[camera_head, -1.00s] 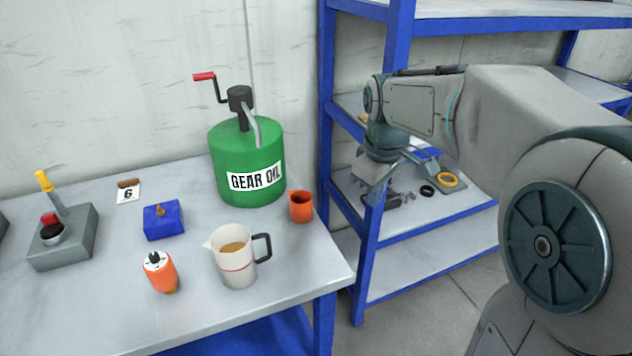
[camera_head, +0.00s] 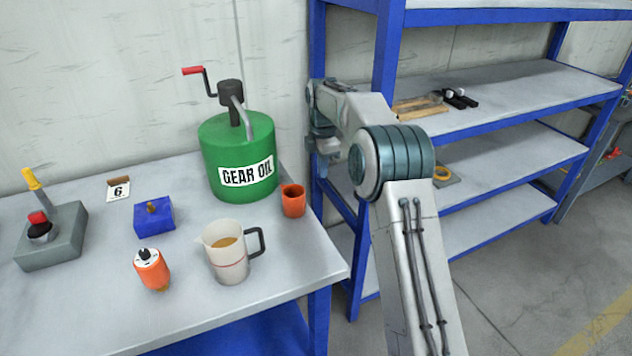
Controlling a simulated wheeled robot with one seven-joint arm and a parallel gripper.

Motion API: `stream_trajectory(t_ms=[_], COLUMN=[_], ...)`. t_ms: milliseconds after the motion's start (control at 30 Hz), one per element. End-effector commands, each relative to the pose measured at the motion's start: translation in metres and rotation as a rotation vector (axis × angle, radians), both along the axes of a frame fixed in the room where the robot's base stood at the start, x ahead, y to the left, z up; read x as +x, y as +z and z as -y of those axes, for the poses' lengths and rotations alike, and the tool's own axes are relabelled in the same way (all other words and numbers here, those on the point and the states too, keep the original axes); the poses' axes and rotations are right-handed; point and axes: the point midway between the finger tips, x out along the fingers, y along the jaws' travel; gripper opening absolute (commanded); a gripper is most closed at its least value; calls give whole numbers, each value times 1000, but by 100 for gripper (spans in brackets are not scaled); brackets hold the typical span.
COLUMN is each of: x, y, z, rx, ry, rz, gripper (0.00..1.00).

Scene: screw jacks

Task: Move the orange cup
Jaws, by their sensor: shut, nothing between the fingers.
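The orange cup (camera_head: 293,202) stands upright on the table near its right edge, just right of the green gear oil can. Its dark opening faces up. My gripper (camera_head: 326,168) is shut and empty. It hangs above and to the right of the cup, in front of the blue shelf post, apart from the cup. The fingertips are small and partly hard to make out.
The gear oil can (camera_head: 239,160) with its crank stands behind the cup. A measuring jug (camera_head: 227,254) of brown liquid is in front-left of it. A blue block (camera_head: 154,218), an orange bottle (camera_head: 152,269) and a grey control box (camera_head: 50,238) stand further left. The blue shelf (camera_head: 510,150) is right.

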Motion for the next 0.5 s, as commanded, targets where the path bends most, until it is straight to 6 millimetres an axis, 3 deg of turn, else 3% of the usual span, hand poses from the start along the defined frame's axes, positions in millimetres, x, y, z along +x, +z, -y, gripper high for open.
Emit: stream_trajectory(t_ms=[433, 500], x=[-2, -5], y=[-90, -88], z=[0, -12], rx=[-1, 0], ry=[-2, 2], rz=[-5, 1], gripper=[0, 0])
